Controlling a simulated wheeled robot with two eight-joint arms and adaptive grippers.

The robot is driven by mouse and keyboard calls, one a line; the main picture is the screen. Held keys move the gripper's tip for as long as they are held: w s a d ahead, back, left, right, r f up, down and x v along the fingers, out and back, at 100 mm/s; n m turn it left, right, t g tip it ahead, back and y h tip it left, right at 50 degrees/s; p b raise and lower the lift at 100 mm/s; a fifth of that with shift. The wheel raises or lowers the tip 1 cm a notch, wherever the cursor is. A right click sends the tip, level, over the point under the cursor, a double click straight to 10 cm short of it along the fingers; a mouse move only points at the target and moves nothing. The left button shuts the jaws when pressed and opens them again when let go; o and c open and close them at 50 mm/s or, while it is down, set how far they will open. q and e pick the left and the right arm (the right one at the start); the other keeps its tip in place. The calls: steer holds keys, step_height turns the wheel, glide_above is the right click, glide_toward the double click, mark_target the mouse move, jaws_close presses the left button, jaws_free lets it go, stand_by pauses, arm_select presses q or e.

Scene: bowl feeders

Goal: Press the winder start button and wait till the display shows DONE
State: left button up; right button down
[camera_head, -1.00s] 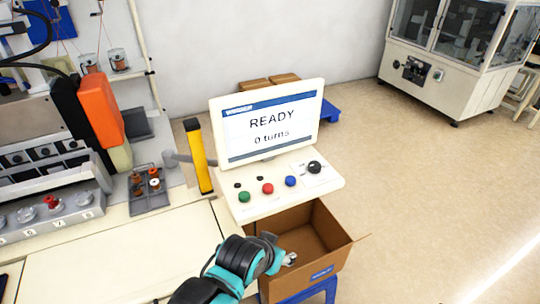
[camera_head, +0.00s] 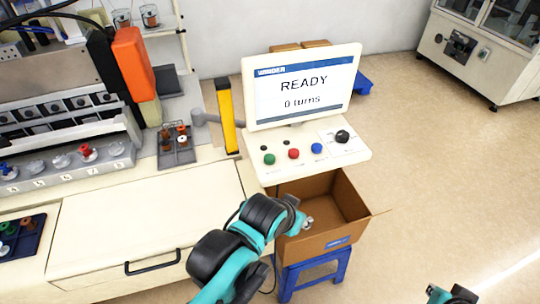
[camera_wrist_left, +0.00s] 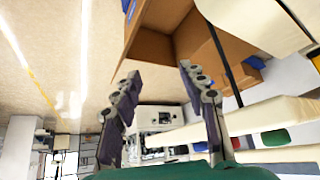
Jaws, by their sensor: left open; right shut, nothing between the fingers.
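The winder panel (camera_head: 322,158) carries a green button (camera_head: 269,159), a red button (camera_head: 294,153), a blue button (camera_head: 317,148) and a black knob (camera_head: 342,136). The display (camera_head: 303,93) above it reads READY and 0 turns. My left gripper (camera_head: 308,222) is over the near side of the cardboard box, below the panel, and mostly hidden by its own arm. In the left wrist view its fingers (camera_wrist_left: 160,95) are apart and empty. My right gripper (camera_head: 452,294) shows only partly at the bottom right edge. It is shut and empty, well away from the panel buttons.
The open cardboard box (camera_head: 352,208) stands on a blue stool (camera_head: 318,268) below the panel. A yellow post (camera_head: 227,118) stands left of the display. A small tray of spools (camera_head: 178,150) is on the bench.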

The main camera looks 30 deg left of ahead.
arm_select(q)
jaws_close()
steer(key=shift+r, duration=0.1)
stand_by(1.0)
